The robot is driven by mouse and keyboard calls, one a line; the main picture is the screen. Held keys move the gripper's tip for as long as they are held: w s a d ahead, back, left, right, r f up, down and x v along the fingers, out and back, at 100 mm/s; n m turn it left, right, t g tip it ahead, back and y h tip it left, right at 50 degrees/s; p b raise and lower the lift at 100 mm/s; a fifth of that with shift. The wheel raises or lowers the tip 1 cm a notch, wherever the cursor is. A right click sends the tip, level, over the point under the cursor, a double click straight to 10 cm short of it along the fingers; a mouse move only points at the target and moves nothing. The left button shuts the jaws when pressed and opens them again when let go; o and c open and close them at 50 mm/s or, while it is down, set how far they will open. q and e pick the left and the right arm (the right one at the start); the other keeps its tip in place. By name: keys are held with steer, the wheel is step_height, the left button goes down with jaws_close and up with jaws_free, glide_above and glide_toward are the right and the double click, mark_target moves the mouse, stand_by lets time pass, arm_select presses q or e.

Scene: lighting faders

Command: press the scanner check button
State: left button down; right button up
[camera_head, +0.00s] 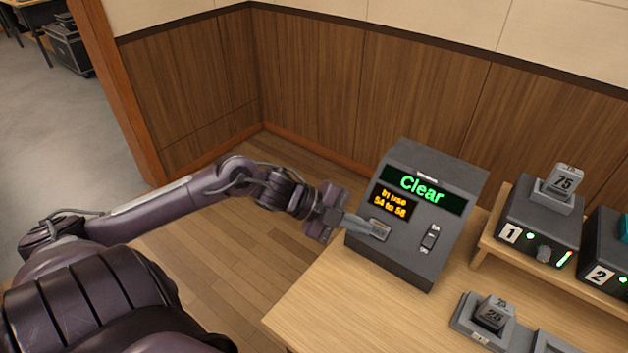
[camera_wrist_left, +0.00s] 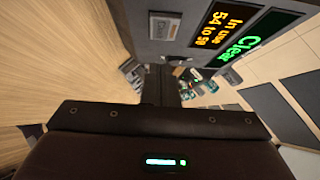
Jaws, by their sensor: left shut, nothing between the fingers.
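The scanner (camera_head: 408,255) is a dark grey sloped console on the table's left end. Its green display reads "Clear" and its amber display reads "In use 54 to 58". The check button (camera_head: 380,229) is a small light grey rectangle low on the left of its face; it also shows in the left wrist view (camera_wrist_left: 165,27), its lettering too small to read surely. My left gripper (camera_head: 370,228) is shut and empty, its tips right beside the button's left edge. I cannot tell whether they touch. My right gripper is out of view.
Numbered units 1 (camera_head: 533,232) and 2 (camera_head: 605,262) stand on a wooden riser (camera_head: 490,250); unit 1 bears a "75" block (camera_head: 562,182). A "25" block (camera_head: 493,314) sits in a grey tray. Bare tabletop (camera_head: 350,300) lies in front.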

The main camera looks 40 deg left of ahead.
arm_select(q)
steer(key=v, duration=0.9)
steer(key=shift+w+a+p, duration=0.15)
steer(key=shift+p, duration=0.25)
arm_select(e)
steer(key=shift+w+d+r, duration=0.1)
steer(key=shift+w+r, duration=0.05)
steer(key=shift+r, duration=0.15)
